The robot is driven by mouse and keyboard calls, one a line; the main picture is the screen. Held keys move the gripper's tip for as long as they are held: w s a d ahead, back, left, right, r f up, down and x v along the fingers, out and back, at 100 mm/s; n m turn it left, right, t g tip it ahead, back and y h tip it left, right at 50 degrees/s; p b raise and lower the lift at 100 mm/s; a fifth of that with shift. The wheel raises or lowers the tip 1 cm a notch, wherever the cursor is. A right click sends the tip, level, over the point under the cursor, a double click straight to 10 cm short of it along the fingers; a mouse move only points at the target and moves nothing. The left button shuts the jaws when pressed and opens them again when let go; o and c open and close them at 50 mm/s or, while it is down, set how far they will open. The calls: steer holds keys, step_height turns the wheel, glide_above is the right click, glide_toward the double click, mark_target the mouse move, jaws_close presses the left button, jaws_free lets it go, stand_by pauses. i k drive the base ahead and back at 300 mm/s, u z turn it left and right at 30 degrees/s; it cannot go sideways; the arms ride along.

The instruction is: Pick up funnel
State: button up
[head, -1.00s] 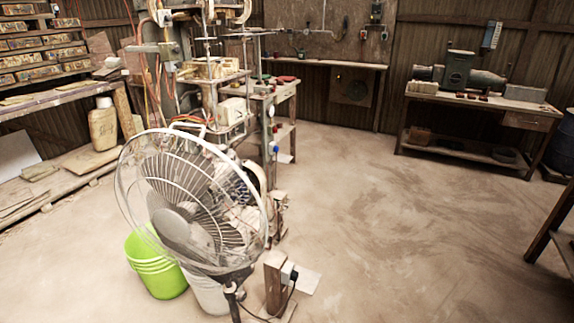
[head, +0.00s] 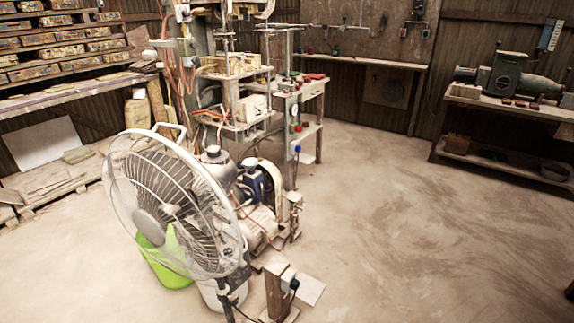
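I cannot make out a funnel in the head view. If one is here, it is hidden or too small to tell. My gripper is not in view.
A standing fan (head: 165,205) is close in front, with a green bucket (head: 163,258) and a white bucket (head: 222,295) behind it. A motor (head: 252,185) and press stand (head: 240,75) are beyond. A workbench (head: 500,104) stands right. The floor (head: 400,225) at centre right is clear.

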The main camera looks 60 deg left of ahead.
mark_target(251, 163)
steer(key=z, duration=0.15)
steer(key=i, duration=1.7)
steer(key=u, duration=3.1)
steer(key=i, duration=1.05)
